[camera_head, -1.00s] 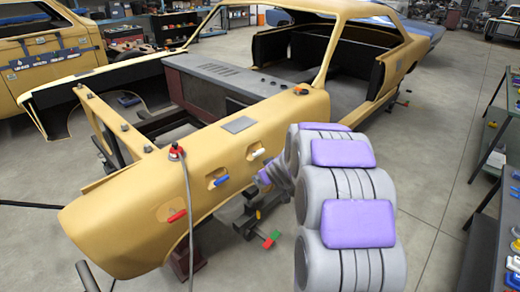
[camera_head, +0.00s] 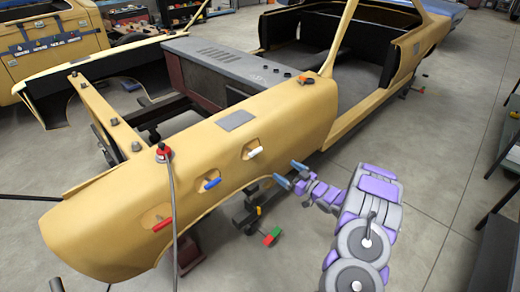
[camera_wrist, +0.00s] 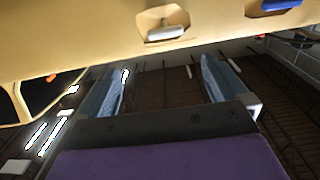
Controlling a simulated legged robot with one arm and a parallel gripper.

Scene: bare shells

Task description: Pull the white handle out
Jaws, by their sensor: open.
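The white handle (camera_head: 251,153) sits in a recess on the side of the tan car fender (camera_head: 290,115), at the right end of a row of three handles. In the wrist view the white handle (camera_wrist: 166,33) shows near the top, beyond the fingertips. My gripper (camera_head: 290,173) is to the right of the white handle and a little lower in the head view, with its blue fingers pointing toward the fender. In the wrist view my gripper (camera_wrist: 160,66) has its two fingers wide apart, with nothing between them. The gripper does not touch the handle.
A blue handle (camera_head: 212,184) and a red handle (camera_head: 162,224) sit in recesses to the left. A red-based clamp with a grey hose (camera_head: 164,154) hangs over the fender. Dark stand parts (camera_head: 245,215) are below.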

